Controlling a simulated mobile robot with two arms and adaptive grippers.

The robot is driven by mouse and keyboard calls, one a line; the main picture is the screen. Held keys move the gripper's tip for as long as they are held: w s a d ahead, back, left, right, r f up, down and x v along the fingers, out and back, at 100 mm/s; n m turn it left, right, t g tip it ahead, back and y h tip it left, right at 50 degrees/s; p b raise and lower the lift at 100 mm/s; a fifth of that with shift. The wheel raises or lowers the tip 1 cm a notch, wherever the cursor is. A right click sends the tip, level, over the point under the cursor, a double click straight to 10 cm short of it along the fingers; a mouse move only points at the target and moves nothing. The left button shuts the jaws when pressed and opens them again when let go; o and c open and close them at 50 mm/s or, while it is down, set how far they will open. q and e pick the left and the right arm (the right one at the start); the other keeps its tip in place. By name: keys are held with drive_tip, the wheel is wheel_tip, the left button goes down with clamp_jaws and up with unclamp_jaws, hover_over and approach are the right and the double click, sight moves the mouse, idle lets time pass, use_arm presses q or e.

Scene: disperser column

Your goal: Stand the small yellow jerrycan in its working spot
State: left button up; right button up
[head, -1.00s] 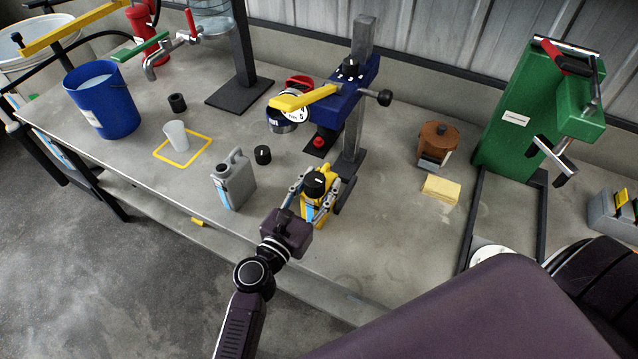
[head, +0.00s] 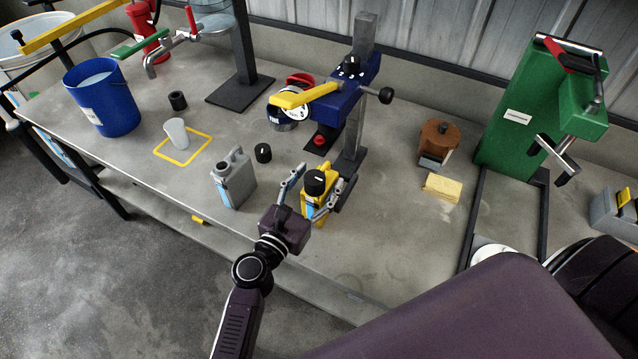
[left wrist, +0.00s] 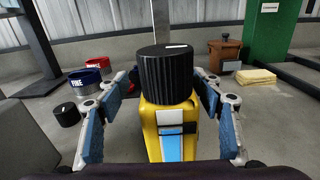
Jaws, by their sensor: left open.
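The small yellow jerrycan (head: 318,208) with a black ribbed cap stands upright on the bench, in front of the blue disperser's column (head: 350,165). It also shows in the left wrist view (left wrist: 168,125), with a white and blue label facing me. My left gripper (head: 313,188) is open, one blue-padded finger on each side of the jerrycan. In the left wrist view the fingers (left wrist: 160,112) have visible gaps to its sides. The jerrycan's base is partly hidden by the gripper. A yellow outlined square (head: 183,160) lies on the bench further left. My right gripper is not in view.
A grey jerrycan (head: 233,180) stands just left of my left gripper, with a black cap (head: 263,152) beside it. A white cup (head: 176,132) stands at the yellow outline.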

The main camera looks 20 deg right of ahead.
sight(308, 201)
use_arm(q)
drive_tip(key=v, duration=0.5)
drive_tip(key=f+v, duration=0.1)
drive_tip(key=v, duration=0.1)
drive_tip(key=shift+s+a+f, duration=0.1)
drive_tip(key=shift+s+a, duration=0.15)
drive_tip(key=shift+s, duration=0.15)
